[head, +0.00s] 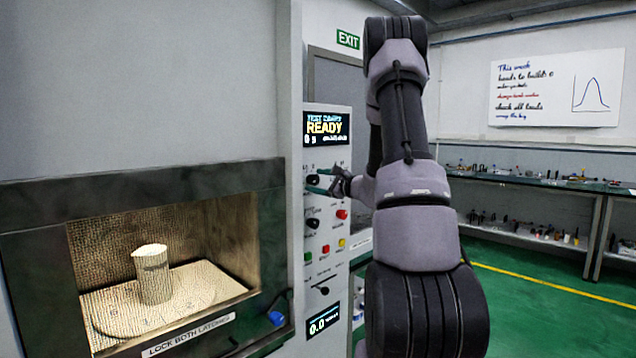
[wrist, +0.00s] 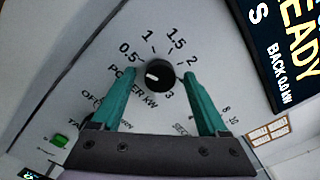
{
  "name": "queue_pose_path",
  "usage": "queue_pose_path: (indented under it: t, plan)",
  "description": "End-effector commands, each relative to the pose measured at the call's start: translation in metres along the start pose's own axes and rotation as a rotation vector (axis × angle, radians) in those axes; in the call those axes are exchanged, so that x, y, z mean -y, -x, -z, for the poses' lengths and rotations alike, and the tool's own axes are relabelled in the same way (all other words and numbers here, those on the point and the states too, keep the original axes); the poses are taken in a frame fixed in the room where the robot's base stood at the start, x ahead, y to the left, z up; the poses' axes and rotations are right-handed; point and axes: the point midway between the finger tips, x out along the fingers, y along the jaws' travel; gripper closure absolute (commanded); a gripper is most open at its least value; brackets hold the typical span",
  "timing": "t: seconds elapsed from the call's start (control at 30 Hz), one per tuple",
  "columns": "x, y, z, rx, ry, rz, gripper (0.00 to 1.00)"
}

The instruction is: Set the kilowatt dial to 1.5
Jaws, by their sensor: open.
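The kilowatt dial (wrist: 159,73) is a round black knob on the light panel, marked POWER KW, with 0.5, 1, 1.5, 2 and 3 around it. Its short white mark lies on the knob's left side, on the 0.5 side; the exact setting is hard to tell. My gripper (wrist: 162,74) is open, with one teal finger on each side of the knob and visible gaps to it. In the head view, my gripper (head: 316,181) is at the panel's upper dial (head: 311,179), which its fingers partly cover.
Below is a second black dial (head: 313,223), with red, green and yellow buttons nearby. A display (head: 326,126) above reads READY; a lower one (head: 322,319) reads 0.0. The open chamber (head: 150,200) at left holds a pale cylinder (head: 153,274).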

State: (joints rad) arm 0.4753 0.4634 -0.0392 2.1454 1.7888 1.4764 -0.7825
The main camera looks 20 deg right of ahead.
Motion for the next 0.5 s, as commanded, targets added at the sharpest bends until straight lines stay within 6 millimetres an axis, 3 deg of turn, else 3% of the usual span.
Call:
queue_pose_path:
  t: [0.2,0.27,0.4,0.5]
  plan:
    - [0.0000,-0.0004,-0.0001,0.000,0.000,0.000,0.23]
    - [0.0000,-0.0003,-0.0001,0.000,0.000,0.000,0.42]
    - [0.0000,-0.0002,-0.0001,0.000,0.000,0.000,0.96]
    - [-0.0001,-0.0001,-0.0001,0.000,0.000,0.000,1.00]
